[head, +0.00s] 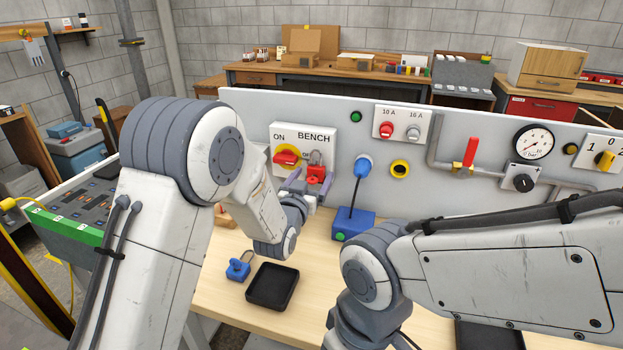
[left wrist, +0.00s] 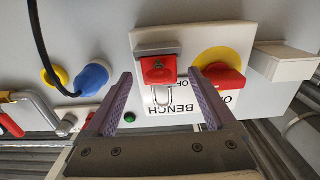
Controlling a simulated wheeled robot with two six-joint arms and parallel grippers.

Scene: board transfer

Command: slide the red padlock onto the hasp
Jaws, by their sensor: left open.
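The red padlock (head: 316,174) is at the lower right of the white BENCH switch plate (head: 318,137), with its grey shackle upward. In the left wrist view, which is upside down, the padlock (left wrist: 158,69) sits against a grey metal bracket (left wrist: 150,50). I cannot make out the hasp clearly or tell whether the shackle is through it. The red switch handle (head: 286,157) on its yellow disc is to its left. My left gripper (head: 308,187) is open in front of the padlock; in the wrist view its fingers (left wrist: 161,103) are spread, with nothing between the tips.
A blue padlock (head: 238,269) and a black tray (head: 272,304) are on the table. A blue box (head: 353,226) with a green button stands right of my left gripper. My right arm crosses the lower right. Gauge (head: 533,141) and pipes fill the panel's right side.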

